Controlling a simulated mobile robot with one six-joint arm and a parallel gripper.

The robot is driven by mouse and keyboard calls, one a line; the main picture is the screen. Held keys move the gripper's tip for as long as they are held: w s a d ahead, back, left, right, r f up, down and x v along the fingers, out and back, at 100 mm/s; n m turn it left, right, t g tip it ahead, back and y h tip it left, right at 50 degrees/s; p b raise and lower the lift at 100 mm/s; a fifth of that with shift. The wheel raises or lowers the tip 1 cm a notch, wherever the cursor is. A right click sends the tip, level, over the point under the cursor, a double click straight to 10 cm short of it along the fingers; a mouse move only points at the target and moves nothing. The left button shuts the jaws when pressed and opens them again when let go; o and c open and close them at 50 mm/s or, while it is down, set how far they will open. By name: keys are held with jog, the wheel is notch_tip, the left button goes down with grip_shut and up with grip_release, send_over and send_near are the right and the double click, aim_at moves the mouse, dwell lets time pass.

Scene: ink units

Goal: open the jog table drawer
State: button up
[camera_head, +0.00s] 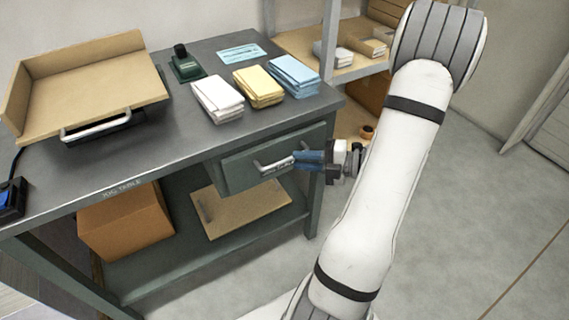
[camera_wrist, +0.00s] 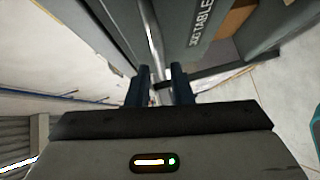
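The jog table (camera_head: 150,165) is a dark grey-green bench with its name on the front edge. Its drawer (camera_head: 240,178) is under the right end of the top, with a pale bar handle (camera_head: 270,168). Whether the drawer stands slightly out is hard to tell. My gripper (camera_head: 297,159) is at the right end of the handle, its blue fingers pointing at it. In the wrist view, my gripper's two fingers (camera_wrist: 162,72) stand apart, with the handle bar (camera_wrist: 152,38) running down between them. I see a gap between the fingers; contact with the bar is unclear.
On the top are white (camera_head: 217,98), yellow (camera_head: 258,87) and blue (camera_head: 293,76) paper stacks and a tan tray (camera_head: 95,85). A cardboard box (camera_head: 125,222) and a board (camera_head: 240,208) lie on the lower shelf. Open floor (camera_head: 470,190) lies to the right.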

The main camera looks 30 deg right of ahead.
aim_at(287, 158)
jog(key=shift+b+x, duration=0.5)
jog(key=shift+x, duration=1.8)
grip_shut()
jog(key=shift+s, duration=0.1)
